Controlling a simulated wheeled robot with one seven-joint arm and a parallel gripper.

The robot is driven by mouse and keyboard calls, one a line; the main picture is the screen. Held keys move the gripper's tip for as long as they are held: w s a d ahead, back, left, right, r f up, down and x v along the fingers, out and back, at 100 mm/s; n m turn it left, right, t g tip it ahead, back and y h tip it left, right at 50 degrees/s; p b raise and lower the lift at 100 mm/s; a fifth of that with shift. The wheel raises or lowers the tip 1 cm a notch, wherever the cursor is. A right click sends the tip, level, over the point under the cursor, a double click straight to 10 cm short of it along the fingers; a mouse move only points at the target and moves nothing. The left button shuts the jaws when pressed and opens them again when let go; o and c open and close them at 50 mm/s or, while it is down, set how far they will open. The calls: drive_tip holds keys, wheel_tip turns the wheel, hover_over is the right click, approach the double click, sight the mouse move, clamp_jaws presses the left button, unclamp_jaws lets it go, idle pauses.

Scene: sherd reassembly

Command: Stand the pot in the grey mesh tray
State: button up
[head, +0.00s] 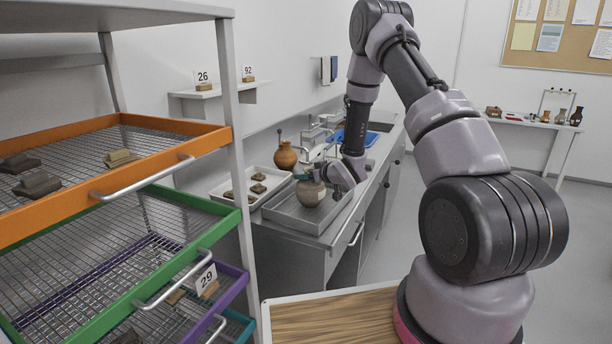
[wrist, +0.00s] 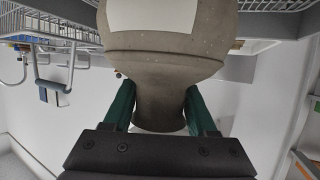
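The pot (head: 311,194) is grey-brown and round, with a pale label on its side. It looks upright, over the grey tray (head: 283,216) on the counter. I cannot tell whether its base touches the tray floor, or whether that floor is mesh. My gripper (head: 304,178) is at the pot's neck, and one green finger shows there. In the wrist view the green fingers of my gripper (wrist: 159,103) lie on both sides of the neck of the pot (wrist: 160,68), closed on it. The pot's base is out of the wrist view.
A white tray (head: 237,201) with several sherds lies left of the grey tray. An orange-brown jar (head: 285,156) stands behind it. A blue tray (head: 368,141) is farther back near the sink. A rack with orange (head: 196,146) and green mesh drawers fills the left foreground.

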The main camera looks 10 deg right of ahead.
drive_tip(key=o, duration=0.4)
drive_tip(key=v, duration=1.2)
drive_tip(key=s+d+r+m+g+h, duration=0.1)
drive_tip(key=s+d+r+m+h, duration=0.25)
drive_tip(key=r, duration=0.75)
drive_tip(key=s+d+r+m+g+h, duration=0.1)
drive_tip(key=s+d+r+m+h, duration=0.2)
drive_tip(key=r, duration=0.8)
drive_tip(key=s+a+r+m+g, duration=0.1)
drive_tip(key=s+r, duration=0.2)
drive_tip(key=s, duration=0.5)
drive_tip(key=s+a+r+m+g+y, duration=0.1)
drive_tip(key=s+a+r, duration=0.1)
drive_tip(key=s, duration=0.6)
drive_tip(key=s+a+r+m+g+y, duration=0.1)
drive_tip(key=s+r, duration=0.3)
drive_tip(key=s, duration=0.4)
drive_tip(key=shift+s+a+r+y, duration=0.25)
drive_tip(key=shift+s+a+r, duration=0.05)
drive_tip(key=shift+a, duration=0.05)
